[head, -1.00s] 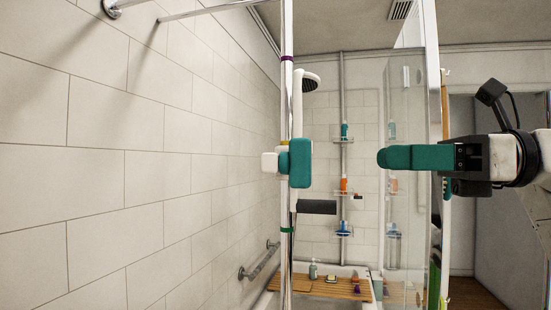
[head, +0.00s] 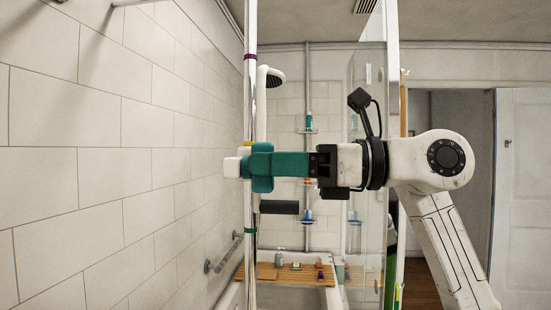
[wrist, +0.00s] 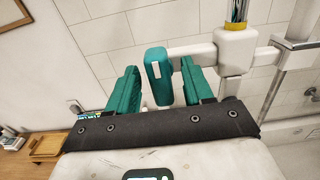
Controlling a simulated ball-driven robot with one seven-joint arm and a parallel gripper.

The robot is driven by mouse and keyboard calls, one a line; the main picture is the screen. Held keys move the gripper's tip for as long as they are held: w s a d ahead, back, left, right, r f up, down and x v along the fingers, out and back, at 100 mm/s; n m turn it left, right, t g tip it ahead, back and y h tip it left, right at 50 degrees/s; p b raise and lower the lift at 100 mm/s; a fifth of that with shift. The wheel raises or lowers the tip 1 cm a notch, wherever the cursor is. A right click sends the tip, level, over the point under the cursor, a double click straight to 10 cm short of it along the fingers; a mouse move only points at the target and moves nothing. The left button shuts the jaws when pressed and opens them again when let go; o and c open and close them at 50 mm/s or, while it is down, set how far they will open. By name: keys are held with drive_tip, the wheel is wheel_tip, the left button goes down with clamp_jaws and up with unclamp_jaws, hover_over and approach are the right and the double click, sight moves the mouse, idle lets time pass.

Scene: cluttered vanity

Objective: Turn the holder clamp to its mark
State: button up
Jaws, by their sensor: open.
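The holder clamp is a white block (wrist: 235,48) on a chrome pole, with a teal paddle-like handle (wrist: 158,75) on a white stem. In the head view its teal part (head: 262,180) and white end (head: 232,167) show at the pole. My gripper (wrist: 160,67) is open, with one teal finger on each side of the handle. I cannot tell whether either finger touches it. In the head view my gripper (head: 278,163) reaches the handle from the right and overlaps it. A yellow band (wrist: 238,12) shows on the pole just above the clamp. A small pale patch marks the handle's face.
The pole carries a purple ring (head: 250,57) higher up and a green ring (head: 250,230) below. A shower head (head: 274,77) hangs behind. A glass panel (head: 366,130) stands behind my arm. A tiled wall (head: 120,120) lies left. A wooden bath board (head: 290,273) holds bottles below.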

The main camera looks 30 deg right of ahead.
drive_tip(key=shift+c, duration=0.5)
clamp_jaws()
drive_tip(key=shift+m, duration=0.3)
drive_tip(key=shift+w+d+f+m+p, duration=0.1)
drive_tip(key=shift+m+p, duration=0.5)
drive_tip(key=shift+m, duration=2.3)
drive_tip(key=shift+w+d+f+m+p, duration=0.1)
drive_tip(key=shift+m+p, duration=0.55)
drive_tip(key=shift+m, duration=2.25)
drive_tip(key=shift+w+d+f+m+p, duration=0.1)
drive_tip(key=shift+m+p, duration=0.5)
drive_tip(key=shift+m, duration=2.3)
drive_tip(key=shift+o, duration=0.5)
unclamp_jaws()
